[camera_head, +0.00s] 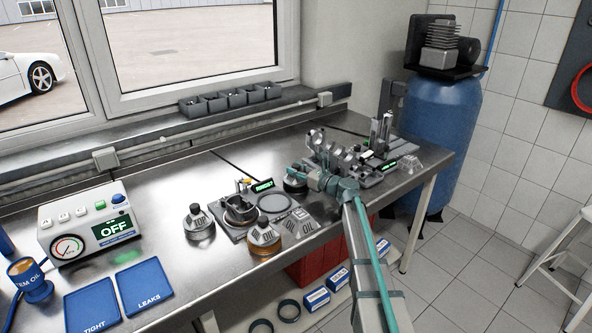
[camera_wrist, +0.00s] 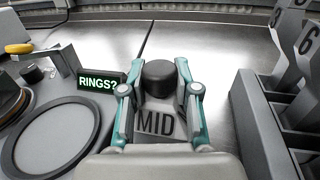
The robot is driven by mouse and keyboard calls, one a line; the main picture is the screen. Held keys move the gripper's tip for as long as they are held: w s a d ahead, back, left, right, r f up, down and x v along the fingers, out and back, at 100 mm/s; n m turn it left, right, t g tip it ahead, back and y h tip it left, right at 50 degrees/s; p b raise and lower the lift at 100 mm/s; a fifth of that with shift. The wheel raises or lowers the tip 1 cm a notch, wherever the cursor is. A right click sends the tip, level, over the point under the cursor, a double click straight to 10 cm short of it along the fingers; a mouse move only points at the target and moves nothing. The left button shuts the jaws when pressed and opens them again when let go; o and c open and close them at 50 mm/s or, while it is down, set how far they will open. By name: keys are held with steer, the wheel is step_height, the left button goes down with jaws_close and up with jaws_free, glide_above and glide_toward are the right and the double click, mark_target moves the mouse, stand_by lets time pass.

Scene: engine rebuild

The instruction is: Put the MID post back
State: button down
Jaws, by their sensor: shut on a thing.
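In the head view my gripper (camera_head: 303,178) is low over the bench, right of the ring fixture, and my arm partly hides the area.
A lit RINGS? display (camera_wrist: 101,84) and a large dark ring (camera_wrist: 50,140) are left of my gripper. A grey numbered rack (camera_wrist: 268,125) stands close on the right. Bare metal bench (camera_wrist: 200,45) lies behind the post.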

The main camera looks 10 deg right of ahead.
steer(key=c, duration=0.8)
jaws_free()
steer(key=shift+c, duration=0.2)
steer(key=shift+r, duration=0.15)
steer(key=b+v, duration=0.1)
steer(key=v, duration=1)
steer(key=shift+a+b, duration=0.1)
steer(key=shift+b, duration=0.25)
steer(key=shift+s+d, duration=0.4)
